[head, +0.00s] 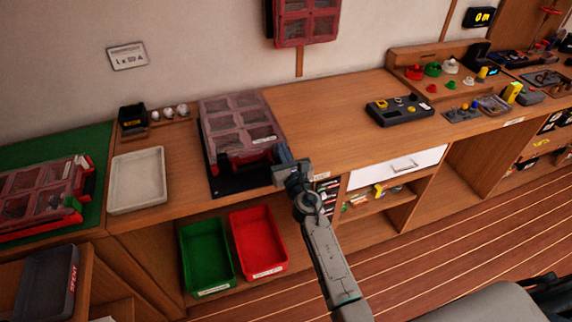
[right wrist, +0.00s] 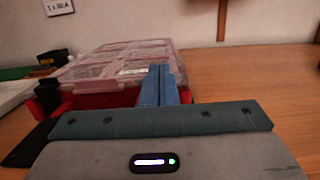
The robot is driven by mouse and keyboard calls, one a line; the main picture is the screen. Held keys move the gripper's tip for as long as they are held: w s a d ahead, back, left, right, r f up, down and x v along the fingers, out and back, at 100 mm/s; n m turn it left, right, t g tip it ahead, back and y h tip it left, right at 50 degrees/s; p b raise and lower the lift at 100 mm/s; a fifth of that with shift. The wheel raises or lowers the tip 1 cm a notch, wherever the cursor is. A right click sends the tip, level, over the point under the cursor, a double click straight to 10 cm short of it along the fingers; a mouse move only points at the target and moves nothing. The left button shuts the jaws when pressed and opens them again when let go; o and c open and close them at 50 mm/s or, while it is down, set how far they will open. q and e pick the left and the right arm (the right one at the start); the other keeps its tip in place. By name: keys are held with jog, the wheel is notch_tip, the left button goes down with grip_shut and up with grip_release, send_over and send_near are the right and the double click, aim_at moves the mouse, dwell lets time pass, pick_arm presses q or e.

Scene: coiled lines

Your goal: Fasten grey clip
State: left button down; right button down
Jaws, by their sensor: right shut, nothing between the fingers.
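A red case (head: 258,154) with a clear, compartmented lid (head: 240,122) sits on a dark mat (head: 232,183) on the bench. In the right wrist view its lid (right wrist: 118,62) lies over the red body (right wrist: 98,101). I cannot make out the grey clip for certain; a dark shape shows at the case's front, and my fingers cover part of that side. My right gripper (head: 283,158) is shut and empty at the case's front right corner. Its blue fingers (right wrist: 159,84) stand together in front of the case; contact cannot be told. My left gripper is not in view.
A white tray (head: 137,180) and another red case (head: 45,195) on a green mat (head: 92,144) stand to the left. Green (head: 207,256) and red (head: 258,242) bins are below the bench. Bench top right of the case is clear up to a dark device (head: 399,109).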

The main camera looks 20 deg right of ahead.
jog(key=shift+w+r, duration=0.25)
jog(key=shift+w, duration=0.2)
jog(key=shift+w+r, duration=0.2)
jog(key=shift+w, duration=0.25)
jog(key=shift+s, duration=0.1)
dwell(0.8)
jog(key=s+f, duration=0.1)
jog(key=s, duration=0.9)
jog(key=shift+s+d+f, duration=0.15)
jog(key=shift+s, duration=0.15)
jog(key=shift+f, duration=0.1)
